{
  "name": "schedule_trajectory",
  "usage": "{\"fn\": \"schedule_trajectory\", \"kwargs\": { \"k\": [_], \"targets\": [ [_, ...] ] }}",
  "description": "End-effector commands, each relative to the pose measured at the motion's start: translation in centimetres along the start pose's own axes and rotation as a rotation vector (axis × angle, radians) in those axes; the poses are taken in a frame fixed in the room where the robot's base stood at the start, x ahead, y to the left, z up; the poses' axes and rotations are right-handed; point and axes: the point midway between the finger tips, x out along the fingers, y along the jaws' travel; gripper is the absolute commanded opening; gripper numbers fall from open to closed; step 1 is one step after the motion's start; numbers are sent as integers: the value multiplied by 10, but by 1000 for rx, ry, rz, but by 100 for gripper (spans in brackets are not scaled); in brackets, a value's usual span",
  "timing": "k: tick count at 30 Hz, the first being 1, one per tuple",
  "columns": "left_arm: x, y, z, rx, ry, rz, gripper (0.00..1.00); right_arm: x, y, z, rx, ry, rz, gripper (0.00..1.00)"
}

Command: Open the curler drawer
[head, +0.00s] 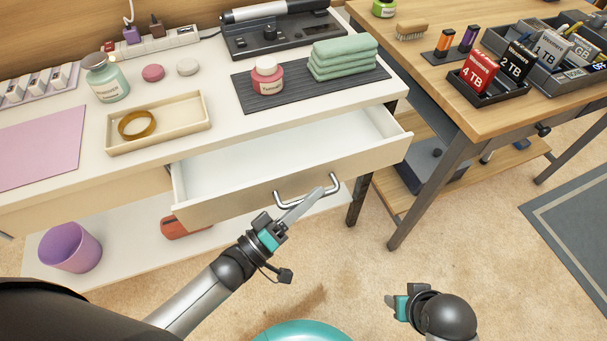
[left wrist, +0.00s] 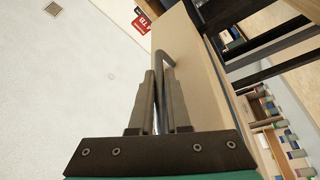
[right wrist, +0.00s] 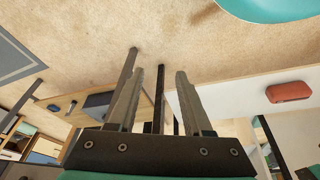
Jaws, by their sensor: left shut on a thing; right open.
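The curler drawer (head: 260,193) is pulled out from the white table, and its pale inside shows empty. Its metal bar handle (head: 333,187) is on the front panel. My left gripper (head: 312,202) is at the handle, shut on it. In the left wrist view the handle (left wrist: 166,58) passes between the fingers of my left gripper (left wrist: 158,75), with the drawer front beside it. My right gripper (head: 390,301) is low over the floor, away from the drawer. In the right wrist view its fingers (right wrist: 155,85) are apart with nothing held between them.
The white table (head: 221,75) carries a beige tray (head: 198,113), a grey mat (head: 255,101) with towels (head: 342,58), and a curler station (head: 282,36). A wooden desk (head: 440,70) stands close on the right. A purple bin (head: 70,248) is below. Floor in front is clear.

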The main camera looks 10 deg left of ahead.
Motion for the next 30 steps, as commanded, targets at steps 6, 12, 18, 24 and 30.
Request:
{"fn": "schedule_trajectory", "kwargs": {
  "k": [6,12,18,24,30],
  "targets": [
    [-14,24,31,-5,-1,-4,0,20,-1,18,-2,-43,-3,50],
    [-25,41,56,-4,-1,-3,0,34,-2,32,-3,-68,-4,50],
    [-33,52,74,-2,-1,-2,0,41,-2,41,-4,-82,-4,50],
    [-36,57,80,-1,-1,-2,0,44,-2,44,-5,-87,-4,50],
    [-36,57,81,0,-1,-2,0,44,-2,44,-5,-87,-4,50]
  ]
}}
